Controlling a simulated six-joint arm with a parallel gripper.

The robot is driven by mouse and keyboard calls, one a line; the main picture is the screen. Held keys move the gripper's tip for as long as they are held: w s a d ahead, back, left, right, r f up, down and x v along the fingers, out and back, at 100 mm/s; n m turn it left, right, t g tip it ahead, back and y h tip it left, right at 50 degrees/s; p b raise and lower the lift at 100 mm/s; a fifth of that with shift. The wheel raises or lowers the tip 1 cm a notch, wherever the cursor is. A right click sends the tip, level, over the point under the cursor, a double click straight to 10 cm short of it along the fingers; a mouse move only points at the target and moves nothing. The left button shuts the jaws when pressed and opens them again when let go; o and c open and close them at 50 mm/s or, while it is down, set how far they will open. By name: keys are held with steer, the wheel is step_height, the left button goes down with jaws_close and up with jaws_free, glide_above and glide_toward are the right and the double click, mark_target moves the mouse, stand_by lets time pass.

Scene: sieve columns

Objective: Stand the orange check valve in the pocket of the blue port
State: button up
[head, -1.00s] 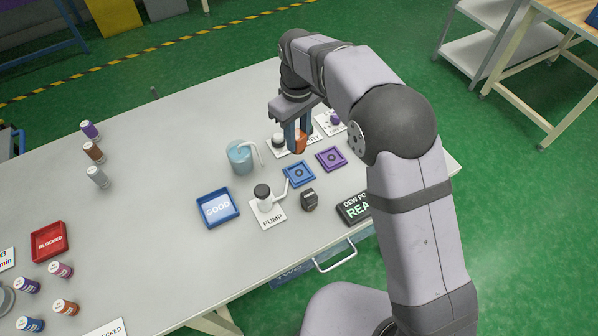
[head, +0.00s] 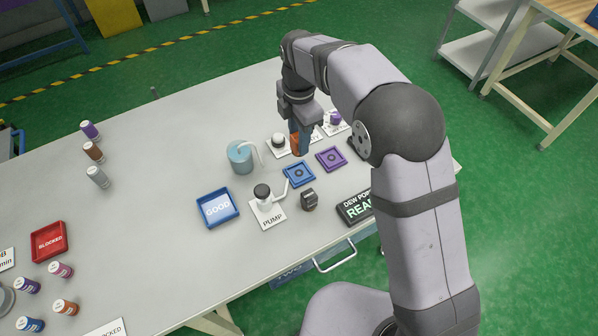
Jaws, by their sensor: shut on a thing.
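My gripper (head: 300,141) is shut on the orange check valve (head: 295,143), above the table just behind the blue port. The fingers hide much of the valve, and I cannot tell how high it is off the table. The blue port (head: 289,173) is a square plate with a round pocket in its middle. It lies in front of my gripper, and its pocket looks empty.
The purple port (head: 331,159) lies right of the blue one. A white-and-dark valve (head: 278,138) and a purple valve (head: 335,118) stand on white cards behind. The pump (head: 263,193), water jug (head: 240,155) and blue GOOD tray (head: 217,208) are to the left.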

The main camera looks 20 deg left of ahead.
steer(key=p, duration=0.2)
glide_above(299, 173)
steer(key=shift+f, duration=5)
steer(key=shift+f, duration=0.15)
steer(key=o, duration=1.1)
step_height(299, 173, up, 12)
steer(key=shift+r+b, duration=0.2)
steer(key=shift+b, duration=1.05)
